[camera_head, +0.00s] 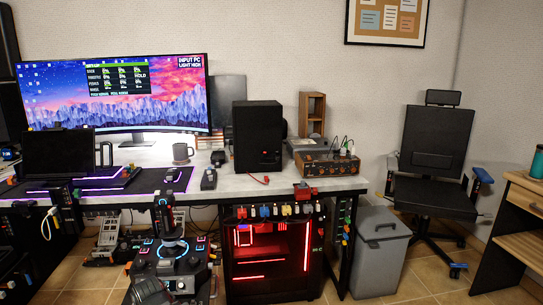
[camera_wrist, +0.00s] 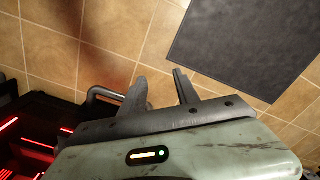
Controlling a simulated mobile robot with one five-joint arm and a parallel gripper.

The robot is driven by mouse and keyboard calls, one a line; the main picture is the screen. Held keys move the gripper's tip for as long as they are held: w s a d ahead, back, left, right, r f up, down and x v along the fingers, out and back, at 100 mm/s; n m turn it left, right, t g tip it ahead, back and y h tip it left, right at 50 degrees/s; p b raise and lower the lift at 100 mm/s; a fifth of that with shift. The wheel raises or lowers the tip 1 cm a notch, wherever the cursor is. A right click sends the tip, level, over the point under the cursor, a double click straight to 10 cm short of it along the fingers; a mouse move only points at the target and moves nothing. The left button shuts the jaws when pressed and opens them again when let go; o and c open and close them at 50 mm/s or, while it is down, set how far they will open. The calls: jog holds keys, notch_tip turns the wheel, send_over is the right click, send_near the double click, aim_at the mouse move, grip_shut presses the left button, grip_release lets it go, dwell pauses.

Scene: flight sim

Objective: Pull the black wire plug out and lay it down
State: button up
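A brown box with knobs (camera_head: 325,168) stands on the right end of the desk. Small plugs with a black wire (camera_head: 335,145) and a white one show on its top; they are too small to tell exactly how each is seated. My gripper (camera_wrist: 159,74) shows in the wrist view, with its two dark fingers apart and nothing between them. It is above the tiled floor, with red-lit equipment at the left. No plug shows in the wrist view. I cannot make out my gripper in the head view.
The desk (camera_head: 229,186) carries a monitor (camera_head: 112,92), a black speaker (camera_head: 257,136) and a mug (camera_head: 182,153). A red-lit computer (camera_head: 270,262) stands beneath. A grey bin (camera_head: 381,250) and a black chair (camera_head: 436,160) are at the right. The wrist view shows a dark grey panel (camera_wrist: 245,45).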

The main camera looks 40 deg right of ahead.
jog(key=shift+w+a, duration=0.1)
jog(key=shift+a, duration=0.2)
